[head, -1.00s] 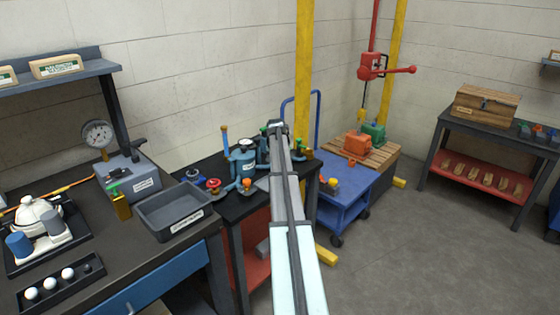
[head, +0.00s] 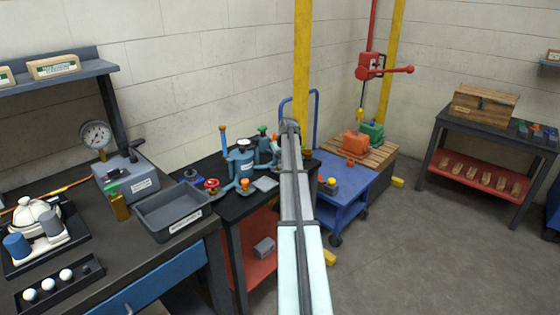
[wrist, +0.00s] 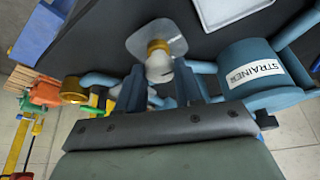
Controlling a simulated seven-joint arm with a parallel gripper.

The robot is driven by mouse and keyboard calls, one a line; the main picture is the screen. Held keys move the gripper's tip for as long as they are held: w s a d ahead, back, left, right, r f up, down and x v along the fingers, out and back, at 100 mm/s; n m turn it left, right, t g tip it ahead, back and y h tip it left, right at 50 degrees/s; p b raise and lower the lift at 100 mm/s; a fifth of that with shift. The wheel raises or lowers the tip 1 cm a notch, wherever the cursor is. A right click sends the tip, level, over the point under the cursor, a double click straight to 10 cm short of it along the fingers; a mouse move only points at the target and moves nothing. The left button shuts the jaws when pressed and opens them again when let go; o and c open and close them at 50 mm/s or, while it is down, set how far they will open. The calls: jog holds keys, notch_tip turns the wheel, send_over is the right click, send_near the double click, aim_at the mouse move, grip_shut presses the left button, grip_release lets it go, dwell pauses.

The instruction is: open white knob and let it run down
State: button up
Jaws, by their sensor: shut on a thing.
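The white knob (wrist: 159,70) sits between the two fingers of my gripper (wrist: 160,84) in the wrist view, and the gripper is shut on it. A brass collar (wrist: 158,46) and a pale square plate (wrist: 138,42) show beyond the knob. The knob is beside the blue strainer (wrist: 238,58), which has a white label, and blue pipes run to both sides. In the head view the strainer (head: 240,165) stands on the dark bench; my arm hides the knob and the fingertips. No flow can be made out.
A red handwheel (head: 212,184) and an orange knob (head: 245,184) stand left of my arm, with a green-topped valve (head: 263,131) behind. A grey tray (head: 174,212) is on the left bench. A blue cart (head: 345,192) stands to the right, near a yellow post (head: 303,65).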

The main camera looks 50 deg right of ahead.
dwell(0.4)
jog(key=o, duration=1)
jog(key=shift+o, duration=0.2)
jog(key=v, duration=1.3)
jog(key=shift+s+r, duration=0.2)
jog(key=shift+r, duration=0.15)
